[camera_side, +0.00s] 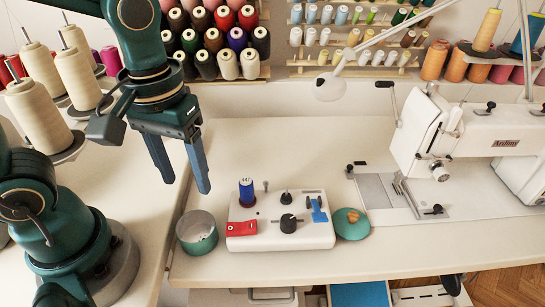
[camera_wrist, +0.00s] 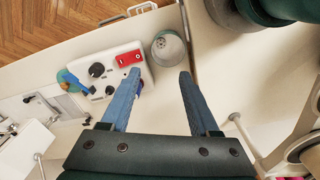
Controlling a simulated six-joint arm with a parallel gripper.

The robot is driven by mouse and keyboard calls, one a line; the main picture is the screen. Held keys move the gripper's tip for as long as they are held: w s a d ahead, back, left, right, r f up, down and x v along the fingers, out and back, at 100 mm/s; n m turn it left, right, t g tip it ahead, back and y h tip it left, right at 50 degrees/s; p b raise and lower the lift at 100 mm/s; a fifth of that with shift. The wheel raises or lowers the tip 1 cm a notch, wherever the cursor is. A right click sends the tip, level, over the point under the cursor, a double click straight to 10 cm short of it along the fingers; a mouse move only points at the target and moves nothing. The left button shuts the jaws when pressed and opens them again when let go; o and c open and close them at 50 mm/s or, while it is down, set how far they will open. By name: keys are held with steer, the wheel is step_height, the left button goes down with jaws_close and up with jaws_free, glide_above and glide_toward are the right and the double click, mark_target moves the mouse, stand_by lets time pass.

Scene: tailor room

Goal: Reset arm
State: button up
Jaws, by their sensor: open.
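My gripper (camera_side: 187,182) is open and empty, its two blue fingers pointing down above the table, behind and above a grey-green cup (camera_side: 197,232). In the wrist view my gripper (camera_wrist: 158,78) shows its fingers spread apart with nothing between them. My arm is bent at the left of the side view. The cup also shows in the wrist view (camera_wrist: 168,49), just beyond the fingertips, with small bits inside.
A white box (camera_side: 281,234) holds a blue spool (camera_side: 247,192), a red block (camera_side: 241,228), black knobs and a blue piece (camera_side: 318,210). A green pincushion (camera_side: 351,223) sits beside it. A sewing machine (camera_side: 470,135) stands right; thread cones (camera_side: 75,75) stand left. The table behind the box is clear.

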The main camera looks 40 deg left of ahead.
steer(key=a+r+m+t, duration=0.2)
steer(key=m+t, duration=0.1)
steer(key=s+a+r+m+t, duration=0.1)
steer(key=t, duration=0.1)
steer(key=shift+s+r+m, duration=0.1)
steer(key=shift+r+m, duration=0.1)
steer(key=shift+m, duration=0.2)
